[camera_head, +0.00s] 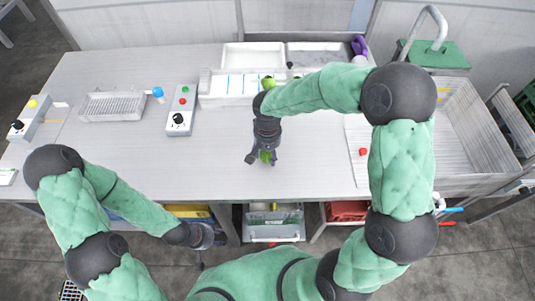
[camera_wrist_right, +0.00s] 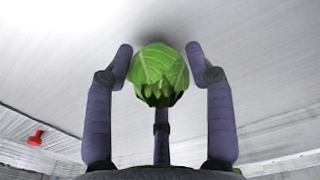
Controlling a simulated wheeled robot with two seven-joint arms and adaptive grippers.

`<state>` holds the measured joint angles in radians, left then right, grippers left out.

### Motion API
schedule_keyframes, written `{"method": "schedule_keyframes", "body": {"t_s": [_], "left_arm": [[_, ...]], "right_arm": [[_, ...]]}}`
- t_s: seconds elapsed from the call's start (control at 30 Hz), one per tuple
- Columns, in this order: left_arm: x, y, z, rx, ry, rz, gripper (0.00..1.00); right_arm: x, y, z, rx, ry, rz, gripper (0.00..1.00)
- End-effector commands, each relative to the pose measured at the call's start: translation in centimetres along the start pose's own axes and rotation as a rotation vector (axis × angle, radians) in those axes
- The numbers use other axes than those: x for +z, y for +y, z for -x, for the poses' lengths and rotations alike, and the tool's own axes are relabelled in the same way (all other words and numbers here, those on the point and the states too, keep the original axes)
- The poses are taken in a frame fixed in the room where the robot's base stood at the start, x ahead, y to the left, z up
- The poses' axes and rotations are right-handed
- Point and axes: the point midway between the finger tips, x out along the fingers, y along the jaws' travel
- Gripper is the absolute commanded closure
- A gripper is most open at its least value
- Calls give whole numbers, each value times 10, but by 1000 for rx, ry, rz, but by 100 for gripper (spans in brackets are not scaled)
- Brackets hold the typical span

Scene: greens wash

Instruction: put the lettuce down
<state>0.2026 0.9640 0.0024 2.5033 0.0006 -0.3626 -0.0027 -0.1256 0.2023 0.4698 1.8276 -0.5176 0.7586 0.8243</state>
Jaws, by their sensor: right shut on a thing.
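The lettuce (camera_wrist_right: 160,70) is a small round green head in the right wrist view, between the dark fingers of my right gripper (camera_wrist_right: 160,75). In the head view my right gripper (camera_head: 264,160) points down over the middle front of the table (camera_head: 315,160), shut on the lettuce. Only a little green shows between the fingers there. I cannot tell whether the lettuce touches the tabletop. My left gripper (camera_head: 203,238) hangs low in front of the table's front edge, away from the lettuce; its fingers are too small to read.
A white tray (camera_head: 253,55) and a divided white container stand at the back, with another green round item (camera_head: 268,82) near them. A control box (camera_head: 181,110), a blue-capped item (camera_head: 158,93) and a wire rack (camera_head: 112,106) are left. A sink (camera_head: 455,125) is right. The tabletop around my right gripper is clear.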

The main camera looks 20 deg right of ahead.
Motion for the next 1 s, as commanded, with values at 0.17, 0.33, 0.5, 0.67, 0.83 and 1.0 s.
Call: {"method": "schedule_keyframes", "body": {"t_s": [0.17,0.33,0.5,0.67,0.83,1.0], "left_arm": [[0,0,0,0,0,0,60],[0,-1,-2,0,0,0,60],[0,-1,-2,0,0,0,60],[0,-1,-2,0,0,0,60],[0,0,-1,0,0,0,60],[0,2,5,0,0,0,60]], "right_arm": [[-1,0,0,-1,2,0,80],[0,0,-3,-1,2,0,80],[0,0,-3,-1,2,0,21],[0,0,-3,-1,2,0,21],[0,0,-2,-1,2,0,21],[-1,0,12,-1,4,1,21]]}}
